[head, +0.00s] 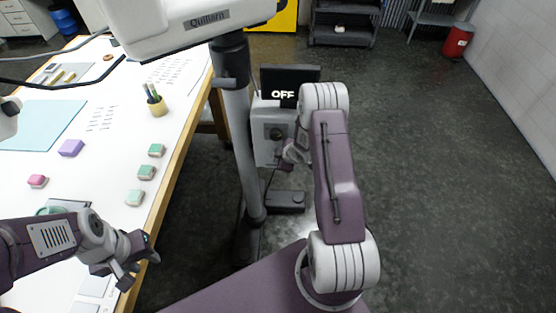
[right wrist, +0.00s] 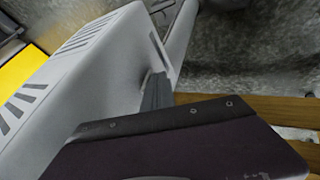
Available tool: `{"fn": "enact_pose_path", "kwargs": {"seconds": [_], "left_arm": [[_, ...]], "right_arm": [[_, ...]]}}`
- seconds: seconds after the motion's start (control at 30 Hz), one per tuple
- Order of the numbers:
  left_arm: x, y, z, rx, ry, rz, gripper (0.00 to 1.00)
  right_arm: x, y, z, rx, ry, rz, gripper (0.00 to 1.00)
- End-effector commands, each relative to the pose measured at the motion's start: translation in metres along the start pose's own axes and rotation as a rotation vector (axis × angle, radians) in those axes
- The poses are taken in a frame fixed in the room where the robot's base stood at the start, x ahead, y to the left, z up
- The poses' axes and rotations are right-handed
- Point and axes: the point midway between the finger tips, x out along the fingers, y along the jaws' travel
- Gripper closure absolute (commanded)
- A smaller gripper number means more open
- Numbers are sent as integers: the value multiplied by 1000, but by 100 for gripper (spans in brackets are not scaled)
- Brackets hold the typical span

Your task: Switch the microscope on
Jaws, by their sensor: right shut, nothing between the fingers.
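The microscope has a white head (head: 190,22) marked "Quillarn" on a grey column (head: 240,130). A grey control box (head: 267,150) with a dark knob (head: 276,134) is on the column, below a black display (head: 290,75) reading "OFF". My right gripper (head: 287,158) is shut and empty, close to the front of the box, below and right of the knob. In the right wrist view the vented box (right wrist: 105,70) is very near the fingers (right wrist: 156,92); I cannot tell whether they touch it. My left gripper (head: 141,264) is open and empty over the table's near right edge.
The white table (head: 110,120) at left holds small green blocks (head: 147,172), a purple block (head: 71,147), a pink block (head: 38,181) and a pen cup (head: 157,106). The floor (head: 430,160) at right is clear. A red bin (head: 458,40) stands far back.

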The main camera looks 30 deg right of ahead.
Motion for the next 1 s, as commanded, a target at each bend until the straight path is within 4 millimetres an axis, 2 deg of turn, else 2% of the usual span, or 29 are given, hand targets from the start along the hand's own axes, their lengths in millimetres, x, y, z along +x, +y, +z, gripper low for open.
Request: {"fn": "enact_pose_path", "kwargs": {"seconds": [0.27, 0.6, 1.0], "left_arm": [[-1, 0, 0, 0, 0, 0, 64], [-14, 0, -2, 0, 0, 0, 64], [-13, 0, -1, 0, 0, 0, 64]], "right_arm": [[0, 1, 0, -1, 0, 1, 100], [-13, 8, -7, -1, 2, 3, 100], [-12, 8, -9, -2, 2, 3, 100]]}}
